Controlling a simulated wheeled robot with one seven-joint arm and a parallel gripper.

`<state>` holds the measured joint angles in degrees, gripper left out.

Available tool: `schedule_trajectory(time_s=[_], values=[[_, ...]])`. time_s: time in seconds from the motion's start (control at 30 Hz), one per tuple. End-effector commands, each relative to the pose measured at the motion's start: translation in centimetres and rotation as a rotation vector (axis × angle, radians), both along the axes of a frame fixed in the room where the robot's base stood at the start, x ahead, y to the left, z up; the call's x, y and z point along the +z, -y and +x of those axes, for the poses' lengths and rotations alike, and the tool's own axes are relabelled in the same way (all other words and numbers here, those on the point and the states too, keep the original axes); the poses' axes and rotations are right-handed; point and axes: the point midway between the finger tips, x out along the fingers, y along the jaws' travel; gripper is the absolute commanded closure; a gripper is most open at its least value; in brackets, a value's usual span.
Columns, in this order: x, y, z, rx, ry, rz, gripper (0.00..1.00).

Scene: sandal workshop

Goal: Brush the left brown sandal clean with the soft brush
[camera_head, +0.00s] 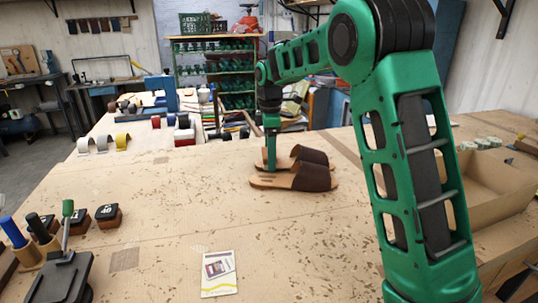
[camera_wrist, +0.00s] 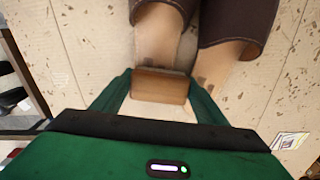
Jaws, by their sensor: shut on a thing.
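Two brown sandals with dark straps lie side by side on the workbench, toes and straps to the right in the head view. The far one (camera_head: 313,155) is the left sandal in the wrist view (camera_wrist: 157,38); the near one (camera_head: 315,177) is the right one there (camera_wrist: 222,62). My gripper (camera_head: 270,167) points down at the bare sole end of the sandals. In the wrist view my gripper (camera_wrist: 160,92) is shut on a wooden-backed brush (camera_wrist: 160,84), over the end of the left sandal's sole. The bristles are hidden, so I cannot tell whether they touch.
Two dark blocks with wooden bases (camera_head: 108,216) and upright handled tools (camera_head: 38,228) stand at the front left. A printed card (camera_head: 219,273) lies at the front. An open cardboard box (camera_head: 490,180) is on the right.

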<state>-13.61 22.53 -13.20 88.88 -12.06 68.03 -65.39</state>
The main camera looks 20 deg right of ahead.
Motion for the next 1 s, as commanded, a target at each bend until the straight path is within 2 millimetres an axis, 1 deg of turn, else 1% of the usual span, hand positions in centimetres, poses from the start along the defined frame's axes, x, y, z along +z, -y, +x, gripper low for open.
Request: schedule_trajectory(time_s=[0.47,1.0], values=[[0.1,0.1,0.1,0.000,-0.001,-0.001,0.56],[0.1,0.5,2.3,-0.001,-0.001,0.000,0.56]])
